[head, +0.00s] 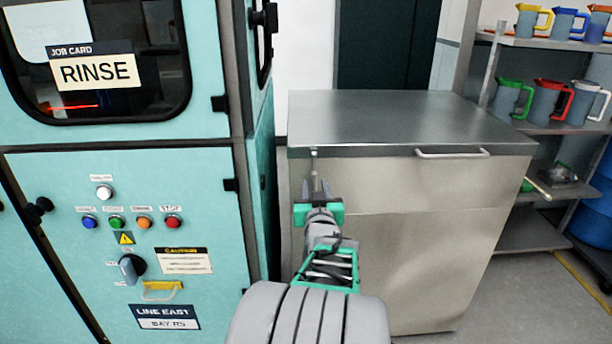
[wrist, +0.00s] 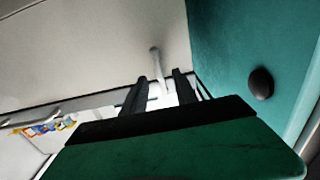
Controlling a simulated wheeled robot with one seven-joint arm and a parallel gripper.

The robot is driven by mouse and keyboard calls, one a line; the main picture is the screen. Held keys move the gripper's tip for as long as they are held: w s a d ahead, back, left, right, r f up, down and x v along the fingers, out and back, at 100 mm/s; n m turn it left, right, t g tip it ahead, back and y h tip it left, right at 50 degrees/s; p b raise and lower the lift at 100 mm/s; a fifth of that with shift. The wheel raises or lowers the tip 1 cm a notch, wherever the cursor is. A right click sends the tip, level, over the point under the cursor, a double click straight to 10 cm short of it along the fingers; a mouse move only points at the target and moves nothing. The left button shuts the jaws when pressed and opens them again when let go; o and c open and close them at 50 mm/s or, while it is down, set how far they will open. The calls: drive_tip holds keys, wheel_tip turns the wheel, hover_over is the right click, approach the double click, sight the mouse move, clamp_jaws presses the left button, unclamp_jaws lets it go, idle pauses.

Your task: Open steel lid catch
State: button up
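The steel lid (head: 375,120) lies flat and closed on top of a steel cabinet (head: 420,240) in the head view. A small pale catch (head: 313,154) sits at the lid's front left edge. It shows in the wrist view as a thin light bar (wrist: 154,62). My gripper (head: 318,186) is just in front of and below the catch. In the wrist view its two dark fingers (wrist: 160,85) stand apart, with the lower end of the bar between them. I cannot tell whether they touch it.
A bar handle (head: 452,154) is on the lid's front edge, to the right. A teal machine (head: 205,225) with buttons stands close on the left. Shelves (head: 545,128) of coloured jugs stand on the right. Floor is clear between cabinet and shelves.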

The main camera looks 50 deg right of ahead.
sight(315, 179)
drive_tip(key=x, duration=0.5)
drive_tip(key=shift+w+d, duration=0.2)
drive_tip(key=shift+d, duration=0.15)
clamp_jaws()
drive_tip(key=shift+f, duration=0.1)
idle(0.9)
